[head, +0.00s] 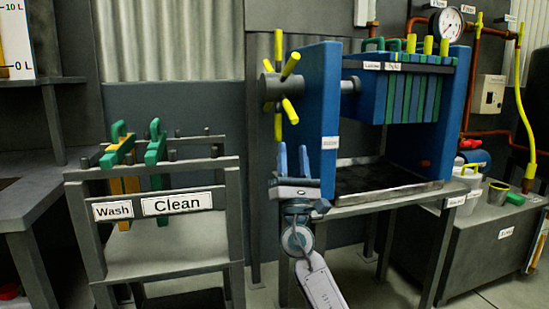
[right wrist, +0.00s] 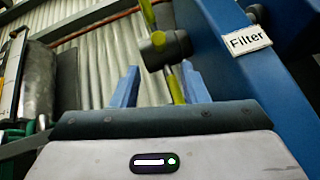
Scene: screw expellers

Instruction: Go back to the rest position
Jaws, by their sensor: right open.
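My right gripper (head: 293,150) is in front of the left blue end plate of the filter press (head: 316,110), below its yellow-handled wheel (head: 281,86). Its two light-blue fingers stand upright and apart, with nothing between them. In the right wrist view the open fingers (right wrist: 160,75) point up toward the wheel hub (right wrist: 165,48), and the "Filter" label (right wrist: 248,38) is on the blue plate to the right. My left gripper is not in view.
A rack with "Wash" and "Clean" labels (head: 176,203) stands left, holding green-handled (head: 156,150) and yellow plates. A gauge (head: 447,24) and pipes are behind. Floor shows between the rack and the press table (head: 400,197).

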